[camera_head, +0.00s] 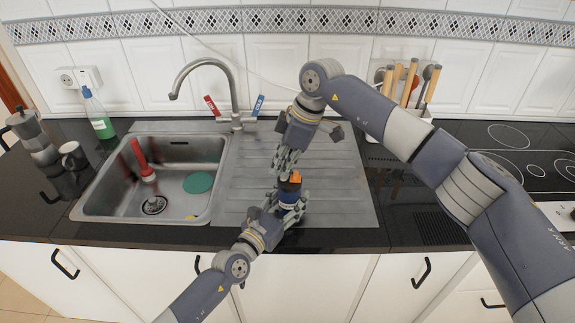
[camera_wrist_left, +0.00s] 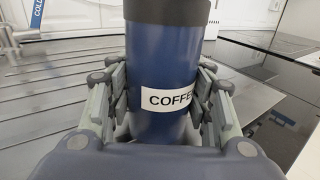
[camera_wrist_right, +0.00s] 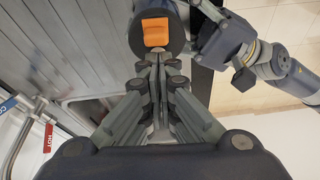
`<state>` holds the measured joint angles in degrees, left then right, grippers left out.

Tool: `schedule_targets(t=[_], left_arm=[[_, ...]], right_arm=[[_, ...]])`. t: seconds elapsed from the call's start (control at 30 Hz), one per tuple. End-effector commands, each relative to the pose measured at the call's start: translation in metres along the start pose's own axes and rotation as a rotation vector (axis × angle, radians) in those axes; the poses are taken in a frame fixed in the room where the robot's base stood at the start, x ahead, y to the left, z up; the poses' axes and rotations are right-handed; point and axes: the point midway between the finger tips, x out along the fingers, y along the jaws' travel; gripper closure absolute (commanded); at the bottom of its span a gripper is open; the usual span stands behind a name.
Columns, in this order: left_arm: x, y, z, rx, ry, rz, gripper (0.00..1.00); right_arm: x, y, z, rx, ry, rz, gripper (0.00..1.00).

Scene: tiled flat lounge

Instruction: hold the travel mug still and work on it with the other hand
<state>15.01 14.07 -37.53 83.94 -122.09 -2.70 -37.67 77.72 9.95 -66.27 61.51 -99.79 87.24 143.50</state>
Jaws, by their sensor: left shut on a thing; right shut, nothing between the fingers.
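The travel mug (camera_head: 289,187) stands upright on the ribbed steel drainer, dark blue with a dark lid and an orange tab. In the left wrist view its blue body (camera_wrist_left: 160,60) carries a white label reading "COFFE", the rest cut off by a finger. My left gripper (camera_head: 289,205) is shut around the mug's body from the front. My right gripper (camera_head: 285,166) is shut and empty, pointing down just above and behind the lid. In the right wrist view its closed fingertips (camera_wrist_right: 160,62) are beside the round lid (camera_wrist_right: 146,45) with its orange tab; whether they touch it I cannot tell.
The sink (camera_head: 100,198) with a red-handled brush (camera_head: 142,160) and a green disc (camera_head: 198,182) lies left of the drainer (camera_head: 345,190). The tap (camera_head: 234,100) stands behind. A utensil holder (camera_head: 415,125) and hob (camera_head: 520,165) are at right. The drainer's right part is clear.

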Motion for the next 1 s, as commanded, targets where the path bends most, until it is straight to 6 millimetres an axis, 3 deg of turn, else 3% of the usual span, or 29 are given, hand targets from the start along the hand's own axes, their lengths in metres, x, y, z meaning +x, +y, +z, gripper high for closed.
schedule_targets(t=[0.1, 0.3, 0.53, 0.7, 0.97, 1.0], left_arm=[[0.000, -0.001, 0.000, 0.001, 0.001, -0.002, 0.80], [0.000, -0.002, -0.001, 0.002, 0.002, -0.003, 0.80], [0.000, -0.002, -0.001, 0.001, 0.002, -0.004, 0.80], [0.000, -0.002, -0.001, 0.002, 0.002, -0.004, 0.80], [0.000, -0.002, -0.001, 0.002, 0.002, -0.004, 0.80], [0.000, -0.002, -0.001, 0.002, 0.002, -0.004, 0.45]], right_arm=[[0.007, -0.002, -0.026, -0.005, 0.004, 0.000, 1.00], [-0.043, 0.001, -0.024, -0.003, 0.005, 0.006, 1.00], [-0.081, 0.000, -0.024, -0.004, 0.006, 0.003, 1.00], [-0.092, -0.001, -0.024, -0.004, 0.005, 0.002, 1.00], [-0.093, -0.001, -0.024, -0.003, 0.006, 0.001, 1.00], [-0.093, -0.001, -0.024, -0.003, 0.006, 0.001, 1.00]])
